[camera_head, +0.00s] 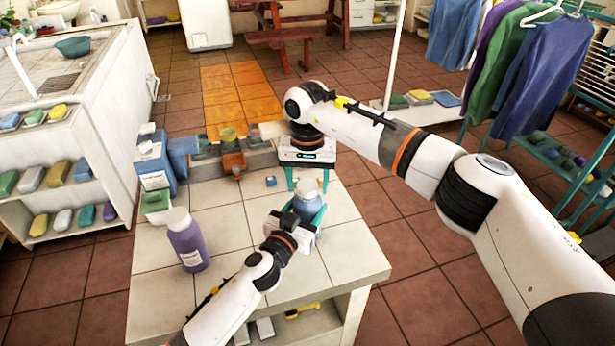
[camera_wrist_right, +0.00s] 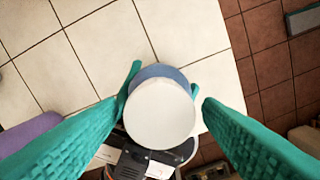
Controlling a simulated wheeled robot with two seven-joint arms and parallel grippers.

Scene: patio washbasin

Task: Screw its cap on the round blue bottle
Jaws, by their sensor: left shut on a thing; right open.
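The round blue bottle (camera_head: 307,203) stands upright on the tiled table, near its right side. My left gripper (camera_head: 304,212) is shut around its body from the front. A white round cap (camera_head: 308,186) sits on top of the bottle; how tightly it is seated cannot be told. In the right wrist view the cap (camera_wrist_right: 160,115) shows as a white disc covering much of the blue bottle (camera_wrist_right: 157,72). My right gripper (camera_head: 308,177) points down over the cap. Its teal fingers are open, one on each side of the cap with gaps, holding nothing.
A purple bottle (camera_head: 187,240) with a pale cap stands at the table's left. A blue container (camera_head: 155,165) and several boxes line the back edge. The table's front (camera_head: 345,253) is clear.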

